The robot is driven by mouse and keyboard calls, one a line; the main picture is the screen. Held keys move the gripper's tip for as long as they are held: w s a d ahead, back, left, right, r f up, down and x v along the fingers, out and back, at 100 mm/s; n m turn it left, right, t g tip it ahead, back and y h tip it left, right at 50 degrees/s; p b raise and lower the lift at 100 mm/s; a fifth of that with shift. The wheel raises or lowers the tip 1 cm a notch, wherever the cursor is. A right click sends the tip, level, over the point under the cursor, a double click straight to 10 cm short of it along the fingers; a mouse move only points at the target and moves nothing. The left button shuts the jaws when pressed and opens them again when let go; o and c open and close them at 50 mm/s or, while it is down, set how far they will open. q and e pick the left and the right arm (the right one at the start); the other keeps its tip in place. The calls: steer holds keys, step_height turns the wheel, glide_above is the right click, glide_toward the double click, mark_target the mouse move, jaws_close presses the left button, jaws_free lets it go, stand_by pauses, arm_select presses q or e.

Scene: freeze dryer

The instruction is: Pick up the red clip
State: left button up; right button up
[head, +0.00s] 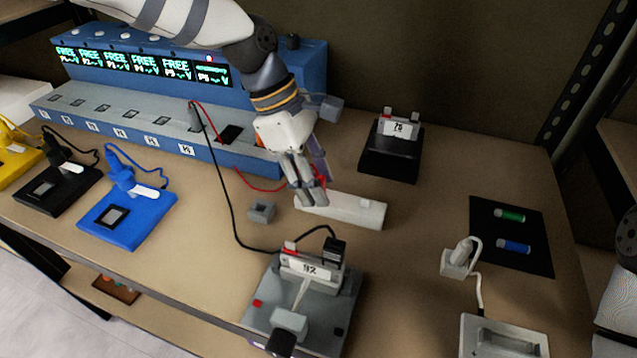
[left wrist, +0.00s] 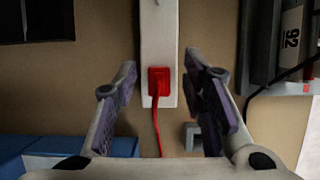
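The red clip (left wrist: 158,80) sits on a long white block (left wrist: 159,35), with its red cable running down toward my wrist in the left wrist view. In the head view the white block (head: 350,211) lies mid-table, and the clip is mostly hidden behind my fingers. My left gripper (head: 312,196) is over the block's left end. In the left wrist view the fingers of my left gripper (left wrist: 160,68) are spread wide, one on each side of the clip, with nothing held between them. My right gripper is not in view.
A blue charging station (head: 285,68) stands at the back left. A grey device marked 92 (head: 345,290) is in front, with a black cable. A small grey block (head: 262,212) lies left of the white block. A black battery stand (head: 390,163) stands behind. A black mat (head: 492,235) lies right.

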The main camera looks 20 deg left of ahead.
arm_select(q)
jaws_close()
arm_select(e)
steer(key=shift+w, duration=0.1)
arm_select(q)
steer(key=shift+r, duration=0.1)
steer(key=shift+r, duration=0.3)
steer(key=r, duration=0.2)
steer(key=r+p, duration=0.1)
steer(key=shift+s+d+r, duration=0.1)
steer(key=shift+s+r, duration=0.15)
steer(key=shift+r, duration=0.1)
steer(key=s+d+r+p, duration=0.1)
steer(key=s+r, duration=0.3)
steer(key=s, duration=0.2)
steer(key=s+d+r+p, duration=0.1)
steer(key=s+d+r, duration=0.1)
steer(key=s+r, duration=0.2)
steer(key=s, duration=0.3)
steer(key=shift+r, duration=0.25)
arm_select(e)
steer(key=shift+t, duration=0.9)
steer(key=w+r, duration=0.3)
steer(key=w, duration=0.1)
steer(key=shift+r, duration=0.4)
